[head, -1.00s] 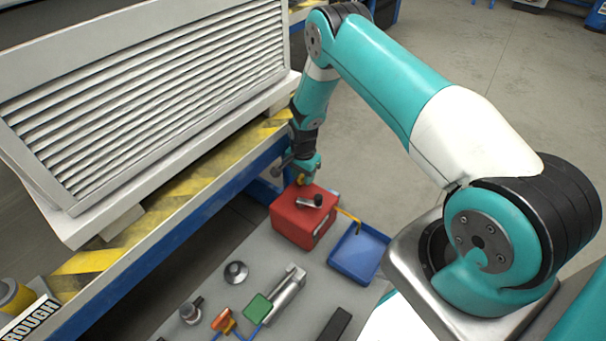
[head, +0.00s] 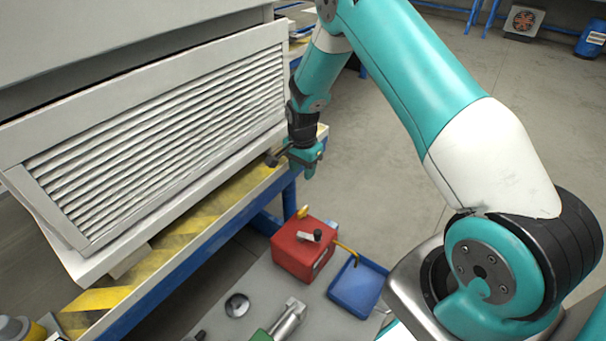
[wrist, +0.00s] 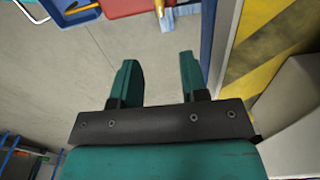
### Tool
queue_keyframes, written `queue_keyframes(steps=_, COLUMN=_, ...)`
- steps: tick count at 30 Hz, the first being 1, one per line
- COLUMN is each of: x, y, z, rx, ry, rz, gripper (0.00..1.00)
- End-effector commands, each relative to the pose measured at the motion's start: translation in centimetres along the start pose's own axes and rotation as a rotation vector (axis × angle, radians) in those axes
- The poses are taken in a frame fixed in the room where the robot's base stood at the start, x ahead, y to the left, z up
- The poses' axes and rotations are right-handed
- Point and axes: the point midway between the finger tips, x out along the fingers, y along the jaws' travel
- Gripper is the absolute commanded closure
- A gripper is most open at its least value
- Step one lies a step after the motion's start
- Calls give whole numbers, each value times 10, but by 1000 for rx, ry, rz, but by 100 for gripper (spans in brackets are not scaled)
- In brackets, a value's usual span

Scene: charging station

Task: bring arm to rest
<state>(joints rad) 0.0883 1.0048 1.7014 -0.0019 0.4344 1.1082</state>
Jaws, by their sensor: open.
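My gripper (head: 306,168) hangs at the end of my teal arm in the head view, near the right end of the yellow-striped bench edge and above the level of the red box. In the wrist view my gripper (wrist: 160,75) shows two teal fingers standing apart with nothing between them, only grey floor behind.
A red box (head: 298,256) and a blue tray (head: 356,288) sit on a grey surface below my gripper. A white louvred unit (head: 150,150) stands on the striped bench (head: 200,225) at the left. Open floor (head: 390,150) lies behind my arm.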

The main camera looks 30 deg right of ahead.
Motion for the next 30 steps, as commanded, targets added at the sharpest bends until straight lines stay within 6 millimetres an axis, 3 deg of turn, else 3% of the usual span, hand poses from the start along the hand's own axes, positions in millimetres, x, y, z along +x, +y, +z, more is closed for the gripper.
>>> queue_keyframes(steps=14, x=0, y=0, z=0, rx=0, ry=0, rz=0, gripper=60)
queue_keyframes(steps=17, x=-8, y=-2, z=4, rx=-22, ry=-3, rz=-6, gripper=60)
queue_keyframes(steps=20, x=-37, y=-5, z=20, rx=-113, ry=-18, rz=-27, gripper=60)
queue_keyframes(steps=24, x=-110, y=-1, z=69, rx=-377, ry=-55, rz=-87, gripper=60)
queue_keyframes(steps=30, x=-211, y=44, z=157, rx=-852, ry=-105, rz=-188, gripper=60)
